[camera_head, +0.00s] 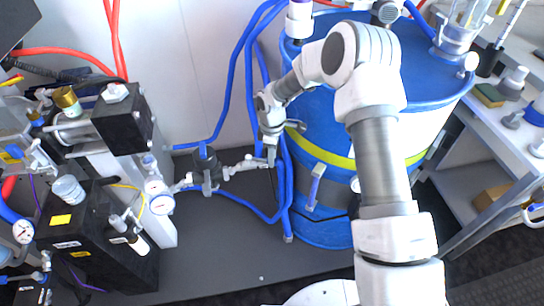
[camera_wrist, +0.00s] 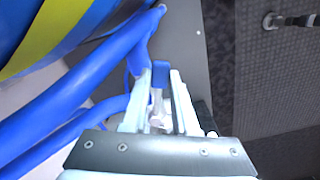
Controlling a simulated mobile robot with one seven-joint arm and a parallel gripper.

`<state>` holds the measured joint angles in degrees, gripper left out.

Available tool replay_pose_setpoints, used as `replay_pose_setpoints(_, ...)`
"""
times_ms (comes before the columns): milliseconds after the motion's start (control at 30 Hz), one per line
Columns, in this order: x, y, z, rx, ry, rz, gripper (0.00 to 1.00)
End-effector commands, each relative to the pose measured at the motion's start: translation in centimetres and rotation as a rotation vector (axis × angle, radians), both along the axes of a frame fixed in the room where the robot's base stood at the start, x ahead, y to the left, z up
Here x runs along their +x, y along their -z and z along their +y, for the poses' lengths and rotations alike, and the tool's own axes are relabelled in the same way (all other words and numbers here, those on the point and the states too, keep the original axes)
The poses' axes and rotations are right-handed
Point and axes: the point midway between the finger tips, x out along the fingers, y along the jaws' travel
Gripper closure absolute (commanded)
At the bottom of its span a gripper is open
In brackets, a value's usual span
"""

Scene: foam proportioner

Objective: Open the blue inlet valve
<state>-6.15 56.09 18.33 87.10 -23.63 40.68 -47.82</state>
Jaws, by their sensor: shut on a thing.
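My gripper (camera_head: 271,153) reaches down beside the blue drum, at the right end of a thin metal pipe run (camera_head: 240,167). In the wrist view, the two pale fingers of my gripper (camera_wrist: 160,88) stand on either side of a small blue piece, which looks like the handle of the blue inlet valve (camera_wrist: 158,72). The fingers are shut on it. A small metal part shows lower between the fingers. In the head view the handle is hidden by my gripper, so its angle to the pipe cannot be told.
The large blue drum (camera_head: 330,228) with a yellow band stands right of my gripper. Blue hoses (camera_head: 284,190) run close beside it and also show in the wrist view (camera_wrist: 85,110). Black equipment with gauges (camera_head: 95,235) stands left.

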Motion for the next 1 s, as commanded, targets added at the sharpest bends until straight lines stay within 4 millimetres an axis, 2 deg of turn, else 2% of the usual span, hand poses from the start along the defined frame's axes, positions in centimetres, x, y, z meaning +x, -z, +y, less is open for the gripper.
replay_pose_setpoints(133,0.1,-0.1,0.0,0.001,0.002,-0.002,1.00)
replay_pose_setpoints(167,0.1,-0.1,0.0,0.001,0.002,-0.002,0.69)
replay_pose_setpoints(300,0.0,0.0,0.0,0.001,0.002,-0.001,0.44)
replay_pose_setpoints(567,0.0,0.0,0.0,0.000,0.002,0.000,0.43)
replay_pose_setpoints(700,0.0,-0.6,0.0,0.001,0.002,-0.002,0.43)
replay_pose_setpoints(867,0.1,-3.3,0.0,0.002,0.003,-0.003,0.43)
replay_pose_setpoints(1000,0.1,-6.8,0.0,0.001,0.003,-0.005,0.43)
